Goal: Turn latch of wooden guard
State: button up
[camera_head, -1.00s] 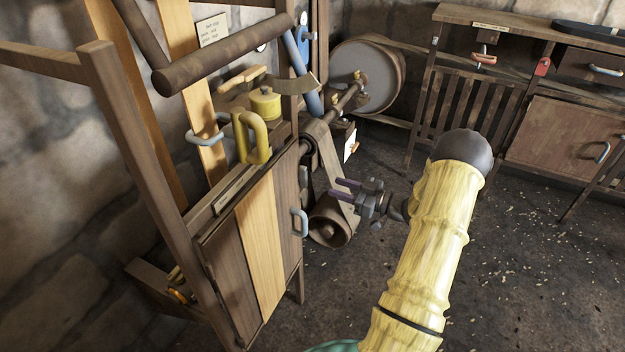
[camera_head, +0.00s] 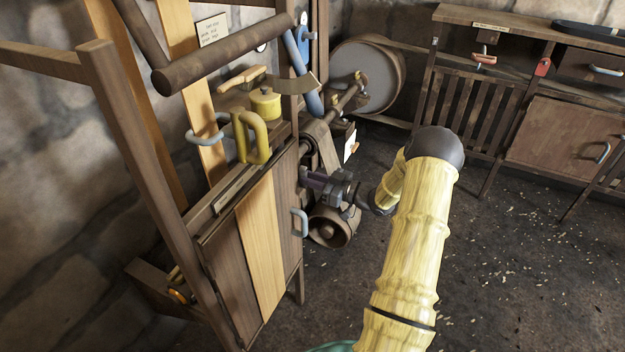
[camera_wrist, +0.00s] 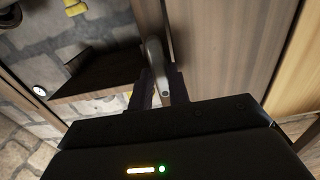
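A wooden guard panel (camera_head: 223,262) with a pale middle board (camera_head: 262,245) stands left of centre in the head view. A grey bent handle (camera_head: 299,222) sits near its right edge; I cannot tell whether this is the latch. In the wrist view, a grey rounded bar (camera_wrist: 155,62) lies between the dark fingertips of my gripper (camera_wrist: 161,86). The fingers look apart, with a small gap beside the bar. Contact with the bar is not clear.
A yellow pot (camera_head: 265,103) and a thick yellow handle (camera_head: 252,137) are above the panel. A brown roller (camera_head: 331,227) is behind my gripper. A wooden workbench (camera_head: 565,130) stands at the back right. The floor (camera_head: 520,270) on the right is free of large objects.

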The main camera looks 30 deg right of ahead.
grip_shut()
jog(key=shift+f+n+b, duration=0.1)
jog(key=shift+n+b, duration=0.25)
jog(key=shift+n, duration=0.05)
jog(key=n+b, duration=1.7)
jog(key=b, duration=0.1)
jog(key=shift+s+f+b, duration=0.1)
jog(key=shift+f+b, duration=0.05)
jog(key=shift+b, duration=0.2)
jog(key=o, duration=0.5)
grip_release()
